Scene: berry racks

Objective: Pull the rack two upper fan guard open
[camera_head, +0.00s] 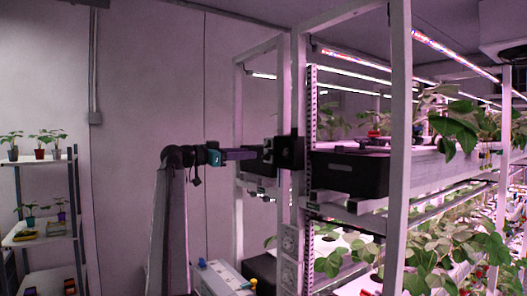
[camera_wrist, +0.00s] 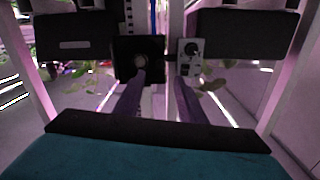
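The likely fan guard is a black square plate with a round grey centre (camera_wrist: 126,52), upright on the rack post in the wrist view. In the head view a black square unit (camera_head: 291,152) on the near post seems to be the same part. My gripper (camera_wrist: 160,77) points at the post with its two purple fingers apart. The left fingertip overlaps the lower right of the plate; contact cannot be told. Nothing shows between the fingers. In the head view my gripper (camera_head: 254,154) is level with the black unit, its tips close to it.
A grey panel with a dial (camera_wrist: 190,60) sits right of the plate. Black bins (camera_head: 350,174) stand on the white rack, with plants on its tiers. A small plant shelf (camera_head: 40,240) is at far left. A pale box (camera_head: 222,278) stands below my arm.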

